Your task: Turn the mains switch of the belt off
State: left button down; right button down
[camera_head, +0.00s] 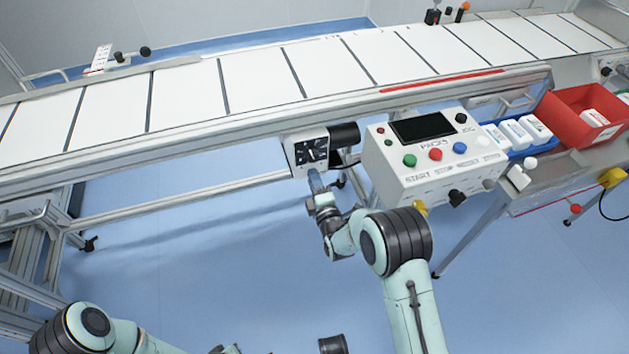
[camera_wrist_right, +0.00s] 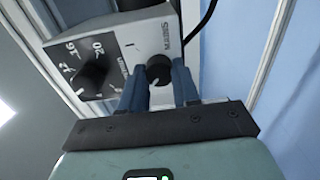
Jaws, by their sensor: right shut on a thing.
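The belt's drive box (camera_head: 306,153) hangs under the front rail of the belt, with a pale face and dark dials. In the right wrist view the same box (camera_wrist_right: 112,60) shows a large black dial (camera_wrist_right: 93,73) with numbers beside it. Next to it is a small black rotary knob (camera_wrist_right: 158,69) with a white line, the mains switch; an "I" mark shows on the face above it. My right gripper (camera_head: 316,182) reaches up to the box from below. In the wrist view its blue fingers (camera_wrist_right: 158,88) are shut on the knob, one on each side. My left gripper is not seen.
A white control panel (camera_head: 435,160) with coloured buttons stands right of the box, close to my right arm. A red bin (camera_head: 583,115) and a blue tray (camera_head: 519,151) with bottles are farther right. The belt (camera_head: 260,78) runs above. The floor left of my gripper is free.

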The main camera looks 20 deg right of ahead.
jog(key=c, duration=0.8)
grip_release()
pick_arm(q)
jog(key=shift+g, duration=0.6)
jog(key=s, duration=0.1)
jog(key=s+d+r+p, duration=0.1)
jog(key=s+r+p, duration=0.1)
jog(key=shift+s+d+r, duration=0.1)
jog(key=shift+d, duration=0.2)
pick_arm(e)
jog(key=s, duration=1.3)
jog(key=shift+s+d, duration=0.2)
jog(key=shift+d, duration=0.05)
